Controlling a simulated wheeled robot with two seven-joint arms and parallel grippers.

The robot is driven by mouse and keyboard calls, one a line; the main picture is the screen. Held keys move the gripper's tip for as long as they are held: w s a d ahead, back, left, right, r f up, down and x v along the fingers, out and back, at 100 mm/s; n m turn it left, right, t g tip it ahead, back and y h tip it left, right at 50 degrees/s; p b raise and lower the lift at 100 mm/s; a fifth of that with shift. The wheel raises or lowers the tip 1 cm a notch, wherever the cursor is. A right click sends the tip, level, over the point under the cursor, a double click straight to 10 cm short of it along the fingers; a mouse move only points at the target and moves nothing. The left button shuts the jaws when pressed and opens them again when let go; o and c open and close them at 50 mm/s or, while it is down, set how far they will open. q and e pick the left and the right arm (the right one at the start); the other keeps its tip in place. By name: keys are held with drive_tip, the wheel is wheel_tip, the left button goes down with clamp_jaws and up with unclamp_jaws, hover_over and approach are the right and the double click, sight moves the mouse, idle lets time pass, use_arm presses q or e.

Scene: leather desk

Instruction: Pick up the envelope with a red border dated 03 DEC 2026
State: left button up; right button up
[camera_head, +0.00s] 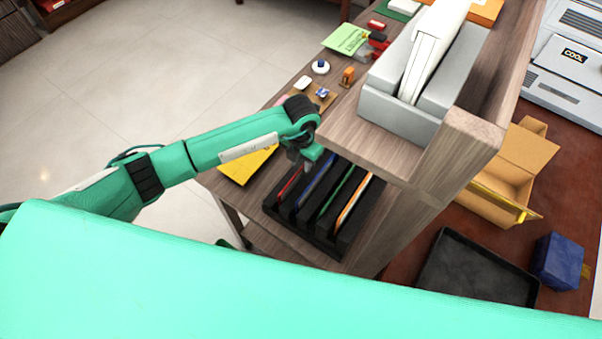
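A black slotted rack (345,235) stands on the wooden desk, holding thin items on edge, side by side. One has a red edge (289,184). Beside it are ones with a blue edge (315,187), a green edge (336,194) and an orange-and-white edge (353,200). They look like envelopes, but no date is readable. My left gripper (308,160) is just above the back of the rack, near the red and blue edges. Its fingers are small and partly hidden, so I cannot tell whether they are open or touching anything. My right gripper is out of view.
A wooden shelf (440,165) with a grey holder (390,112) rises right of the rack. A yellow item (246,166) lies to its left. Farther right are a cardboard box (510,165), black tray (476,268) and blue box (558,262). Small items lie behind.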

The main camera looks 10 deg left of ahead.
sight(301, 177)
use_arm(q)
drive_tip(key=shift+f, duration=1.2)
clamp_jaws()
drive_tip(key=shift+r, duration=0.15)
